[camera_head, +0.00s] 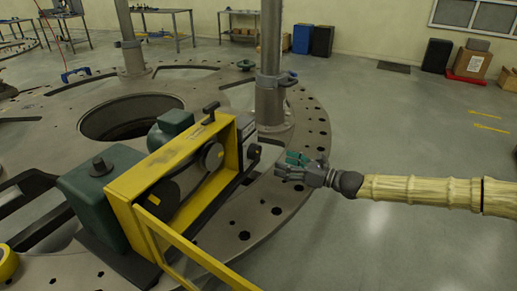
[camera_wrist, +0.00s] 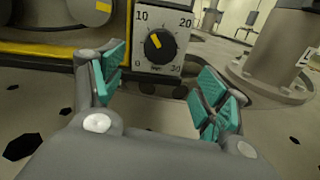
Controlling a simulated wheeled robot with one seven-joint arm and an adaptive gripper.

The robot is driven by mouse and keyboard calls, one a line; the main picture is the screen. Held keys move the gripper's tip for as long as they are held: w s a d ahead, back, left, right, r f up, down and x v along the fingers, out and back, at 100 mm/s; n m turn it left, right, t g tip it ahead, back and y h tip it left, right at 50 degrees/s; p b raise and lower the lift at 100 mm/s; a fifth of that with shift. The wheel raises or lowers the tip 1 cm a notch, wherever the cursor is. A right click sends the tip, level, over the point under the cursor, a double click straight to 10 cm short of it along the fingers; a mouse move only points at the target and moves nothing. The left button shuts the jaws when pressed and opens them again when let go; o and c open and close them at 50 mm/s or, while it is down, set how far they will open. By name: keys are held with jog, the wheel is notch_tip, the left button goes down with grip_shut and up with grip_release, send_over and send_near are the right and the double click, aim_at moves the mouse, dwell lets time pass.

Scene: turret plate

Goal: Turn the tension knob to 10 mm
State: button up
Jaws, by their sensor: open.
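The tension knob (camera_wrist: 160,46) is a round black dial with a yellow mark on a pale scale plate (camera_wrist: 174,19) numbered 0, 10, 20 and 30. The mark points up and left, roughly toward the 10; I cannot read it exactly. In the head view the knob (camera_head: 254,151) is a small dark disc at the right end of the yellow-framed machine (camera_head: 150,196). My gripper (camera_head: 293,168) is to the right of the knob, apart from it. In the wrist view its teal-padded fingers (camera_wrist: 161,78) are spread and empty, with the knob ahead between and above them.
The machine stands on a large round metal plate (camera_head: 308,138) with holes. A grey post (camera_head: 270,100) rises behind the knob; its base (camera_wrist: 268,80) shows at the right in the wrist view. A yellow rail (camera_head: 190,248) runs toward the front.

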aim_at(258, 154)
jog(key=p+x, duration=0.2)
jog(key=x, duration=0.8)
jog(key=shift+w+a, duration=0.15)
jog(key=shift+a, duration=0.15)
jog(key=shift+f, duration=0.1)
jog(key=c, duration=1)
